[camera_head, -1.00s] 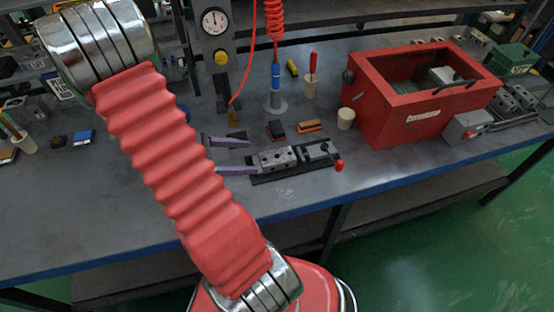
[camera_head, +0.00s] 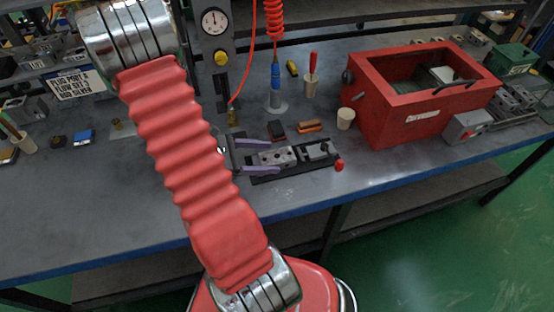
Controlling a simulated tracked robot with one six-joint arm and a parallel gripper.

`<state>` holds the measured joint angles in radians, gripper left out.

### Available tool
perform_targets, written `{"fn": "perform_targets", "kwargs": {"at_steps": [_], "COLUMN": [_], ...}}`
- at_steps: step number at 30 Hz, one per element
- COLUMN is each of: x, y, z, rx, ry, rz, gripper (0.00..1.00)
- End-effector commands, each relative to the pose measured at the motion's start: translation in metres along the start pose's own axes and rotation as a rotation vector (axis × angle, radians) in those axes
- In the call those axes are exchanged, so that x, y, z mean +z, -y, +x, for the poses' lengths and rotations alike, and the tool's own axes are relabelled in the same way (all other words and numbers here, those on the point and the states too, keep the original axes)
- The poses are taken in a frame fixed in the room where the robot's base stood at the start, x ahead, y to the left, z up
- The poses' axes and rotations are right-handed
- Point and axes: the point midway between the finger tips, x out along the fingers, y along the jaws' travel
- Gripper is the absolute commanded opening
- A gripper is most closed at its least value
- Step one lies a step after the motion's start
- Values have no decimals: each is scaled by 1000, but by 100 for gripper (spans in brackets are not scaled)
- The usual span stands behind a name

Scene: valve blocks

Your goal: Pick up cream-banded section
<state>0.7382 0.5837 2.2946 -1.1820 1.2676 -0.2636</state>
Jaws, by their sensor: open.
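My gripper (camera_head: 278,157) is open beside the black clamp fixture (camera_head: 292,172). Its two purple-grey fingers point right, one behind and one in front of the left end of a grey metal valve block (camera_head: 282,156) with holes on top. A second metal block (camera_head: 319,149) sits to the right in the same fixture, by a red knob (camera_head: 339,165). I cannot make out a cream band on either block, so I cannot tell which is the cream-banded section. Whether the fingers touch the block is too small to tell. My red-sleeved arm hides part of the bench.
A red box (camera_head: 410,117) stands on the right of the bench. A cream cup (camera_head: 345,118), an orange-brown brush-like item (camera_head: 310,126) and a dark block (camera_head: 276,129) lie behind the fixture. A gauge post (camera_head: 217,45) rises at the back. The front bench strip is clear.

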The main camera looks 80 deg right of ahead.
Motion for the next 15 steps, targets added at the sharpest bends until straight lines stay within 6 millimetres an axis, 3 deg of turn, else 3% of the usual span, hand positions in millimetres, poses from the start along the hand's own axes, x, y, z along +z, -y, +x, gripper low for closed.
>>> {"fn": "perform_targets", "kwargs": {"at_steps": [9, 15], "x": [-1, -1], "y": [-2, -2], "z": [38, 42], "rx": [-3, 1], "ry": [0, 0], "rz": [-1, -1], "gripper": [67, 67]}}
